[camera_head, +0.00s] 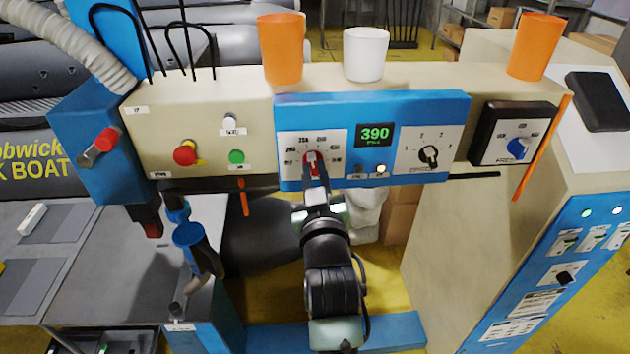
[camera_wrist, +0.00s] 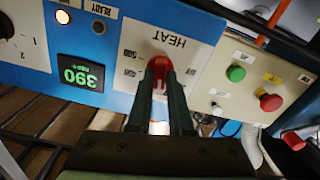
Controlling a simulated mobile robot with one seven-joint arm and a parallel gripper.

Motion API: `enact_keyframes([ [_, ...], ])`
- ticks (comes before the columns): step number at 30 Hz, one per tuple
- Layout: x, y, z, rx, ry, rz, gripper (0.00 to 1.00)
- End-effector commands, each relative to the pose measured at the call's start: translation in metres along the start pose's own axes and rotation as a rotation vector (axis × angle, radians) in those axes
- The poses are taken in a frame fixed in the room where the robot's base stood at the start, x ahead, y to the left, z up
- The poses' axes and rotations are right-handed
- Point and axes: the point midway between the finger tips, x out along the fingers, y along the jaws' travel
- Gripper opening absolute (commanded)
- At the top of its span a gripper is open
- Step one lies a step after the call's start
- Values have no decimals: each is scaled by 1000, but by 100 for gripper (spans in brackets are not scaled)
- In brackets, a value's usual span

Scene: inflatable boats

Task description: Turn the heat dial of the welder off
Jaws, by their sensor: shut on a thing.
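The heat dial (camera_head: 313,158) is a red knob on a white scale plate in the blue front panel (camera_head: 371,98) of the welder. In the wrist view the red dial (camera_wrist: 160,66) sits below the word HEAT, which appears upside down. My gripper (camera_head: 314,178) reaches up to the panel from below. In the wrist view its two dark fingers (camera_wrist: 160,84) are closed around the dial's sides. The fingers hide part of the knob, so its exact setting is hard to read. The green display (camera_head: 375,134) beside it reads 390.
A black selector knob (camera_head: 429,154) and a blue knob (camera_head: 517,148) lie to the right. A red button (camera_head: 185,155) and a green button (camera_head: 237,157) lie to the left. Orange cups (camera_head: 280,48) (camera_head: 536,46) and a white cup (camera_head: 366,54) stand on top.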

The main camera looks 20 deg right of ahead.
Motion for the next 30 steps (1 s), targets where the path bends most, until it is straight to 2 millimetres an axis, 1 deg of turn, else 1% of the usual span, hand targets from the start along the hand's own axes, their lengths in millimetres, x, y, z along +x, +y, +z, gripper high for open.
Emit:
enact_keyframes([
  [1,0,-1,3,-44,2,0,0],
  [30,0,-1,2,-965,1,1,0],
])
